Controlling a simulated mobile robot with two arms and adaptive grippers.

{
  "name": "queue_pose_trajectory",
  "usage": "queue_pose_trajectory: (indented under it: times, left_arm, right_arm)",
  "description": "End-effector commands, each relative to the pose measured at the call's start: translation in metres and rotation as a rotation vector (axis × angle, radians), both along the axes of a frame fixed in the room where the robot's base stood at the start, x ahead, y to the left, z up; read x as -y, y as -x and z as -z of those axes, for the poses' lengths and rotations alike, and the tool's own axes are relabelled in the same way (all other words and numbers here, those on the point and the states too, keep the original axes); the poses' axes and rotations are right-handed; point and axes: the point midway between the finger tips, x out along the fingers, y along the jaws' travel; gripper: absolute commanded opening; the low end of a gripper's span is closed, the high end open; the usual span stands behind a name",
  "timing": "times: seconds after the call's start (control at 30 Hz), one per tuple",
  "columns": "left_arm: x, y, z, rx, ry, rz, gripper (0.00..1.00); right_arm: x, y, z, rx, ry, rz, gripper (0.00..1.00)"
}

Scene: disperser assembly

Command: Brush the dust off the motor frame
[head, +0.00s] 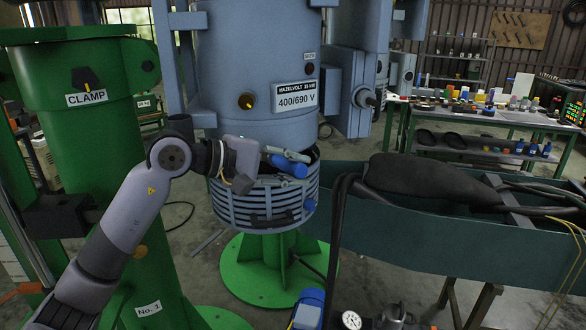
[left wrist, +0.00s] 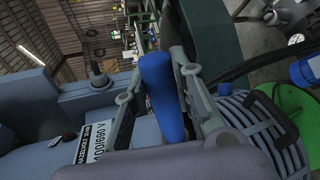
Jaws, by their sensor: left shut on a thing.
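The motor frame (head: 222,70) is a large blue-grey upright body with a "400/690 V" plate (head: 297,96) and a ribbed lower section (head: 262,207). My left gripper (head: 294,163) is in front of it, at the gap above the ribs. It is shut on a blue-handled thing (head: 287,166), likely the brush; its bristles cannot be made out. In the left wrist view the blue handle (left wrist: 160,92) stands between the two fingers, with the frame (left wrist: 30,115) behind it. Contact with the frame cannot be told. No dust stands out. My right gripper is not in view.
A green post marked "CLAMP" (head: 85,125) stands close on the left. A dark teal trough (head: 440,235) with a black bulky thing (head: 425,180) is on the right. A gauge (head: 351,320) shows at the bottom. A bench (head: 515,120) with small containers is at the back right.

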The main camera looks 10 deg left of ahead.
Motion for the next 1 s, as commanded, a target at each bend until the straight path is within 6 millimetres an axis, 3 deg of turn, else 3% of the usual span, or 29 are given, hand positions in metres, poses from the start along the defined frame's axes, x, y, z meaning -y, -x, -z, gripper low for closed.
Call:
queue_pose_trajectory:
  times: [0.4, 0.83, 1.0]
  left_arm:
    - [0.018, 0.038, 0.002, 0.004, -0.002, 0.001, 0.00]
    - [0.021, 0.044, 0.000, 0.001, 0.000, 0.000, 0.00]
    - [0.026, 0.055, 0.002, 0.004, -0.001, 0.001, 0.00]
  right_arm:
    - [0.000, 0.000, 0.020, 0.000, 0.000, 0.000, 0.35]
    - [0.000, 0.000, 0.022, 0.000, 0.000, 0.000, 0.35]
    - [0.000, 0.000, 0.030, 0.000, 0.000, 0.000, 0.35]
